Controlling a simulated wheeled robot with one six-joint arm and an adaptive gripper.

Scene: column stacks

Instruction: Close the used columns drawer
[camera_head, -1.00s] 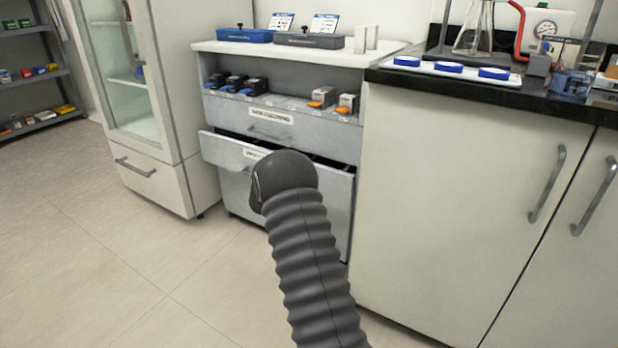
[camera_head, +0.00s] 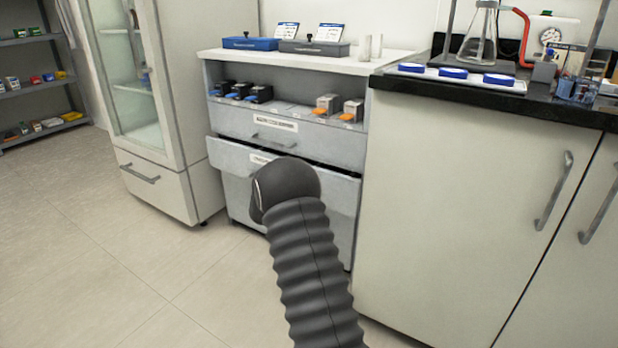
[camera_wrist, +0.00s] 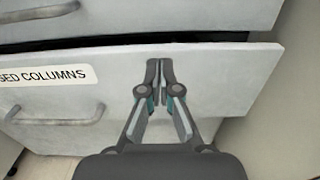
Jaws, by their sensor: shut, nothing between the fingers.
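The used columns drawer (camera_head: 226,157) is the grey drawer under the top drawer of the cabinet, and it stands partly open with a dark gap above its front. In the wrist view its front panel (camera_wrist: 225,80) carries a label (camera_wrist: 45,76) ending in "SED COLUMNS". My gripper (camera_wrist: 159,62) is shut and empty, with its fingertips at the upper part of the drawer front, right of the label. I cannot tell whether they touch it. In the head view my arm hides the gripper and part of the drawer front.
The drawer above (camera_head: 300,135) is shut, with a handle (camera_head: 275,143). Column boxes (camera_head: 327,103) stand on the shelf over it. A white cupboard (camera_head: 450,200) under a black counter is close on the right. A glass-door cabinet (camera_head: 140,100) stands left. The floor at left is clear.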

